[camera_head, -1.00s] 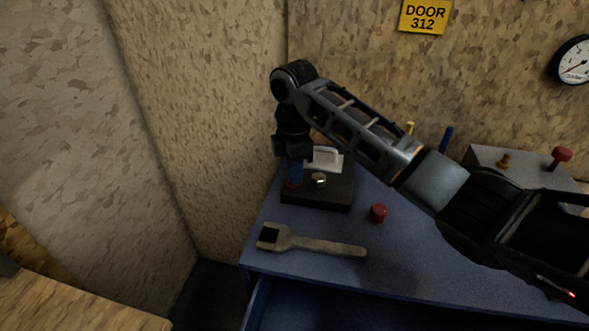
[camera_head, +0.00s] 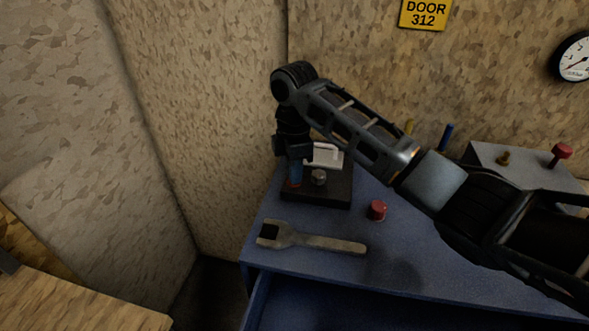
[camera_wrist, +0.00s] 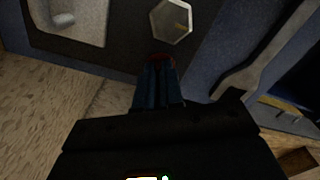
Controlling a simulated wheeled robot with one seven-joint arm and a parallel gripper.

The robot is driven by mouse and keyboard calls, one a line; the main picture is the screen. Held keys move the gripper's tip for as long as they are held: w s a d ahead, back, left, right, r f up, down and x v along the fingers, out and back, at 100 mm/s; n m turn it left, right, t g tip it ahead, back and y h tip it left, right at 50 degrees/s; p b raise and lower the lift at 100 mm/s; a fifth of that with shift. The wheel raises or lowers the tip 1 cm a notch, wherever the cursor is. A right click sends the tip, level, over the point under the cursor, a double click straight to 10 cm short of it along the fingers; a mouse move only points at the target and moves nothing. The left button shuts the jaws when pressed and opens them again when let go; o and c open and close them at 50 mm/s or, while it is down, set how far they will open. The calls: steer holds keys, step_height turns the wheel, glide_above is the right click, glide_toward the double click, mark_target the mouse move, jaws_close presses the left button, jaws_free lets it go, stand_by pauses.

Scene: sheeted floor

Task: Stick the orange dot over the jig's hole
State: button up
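The jig is probably the dark plate (camera_head: 337,192) on the blue bench, with a pale, raised, handle-like piece (camera_head: 326,156) and a hexagonal metal piece (camera_head: 319,177) on it. My gripper (camera_head: 295,183) points down over the plate's left part. Its blue fingers look shut together in the wrist view (camera_wrist: 160,68). No hole is plainly visible.
An open-ended wrench (camera_head: 318,243) lies in front of the plate. A red cylinder (camera_head: 377,210) stands to its right. A grey box (camera_head: 520,168) with a red knob stands at the back right. Walls are close behind and left. A drawer below the bench is open.

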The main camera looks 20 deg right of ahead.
steer(key=o, duration=0.5)
steer(key=shift+o, duration=0.2)
steer(key=shift+r, duration=0.1)
step_height(320, 180, up, 8)
steer(key=shift+f+b, duration=0.2)
steer(key=shift+b, duration=0.15)
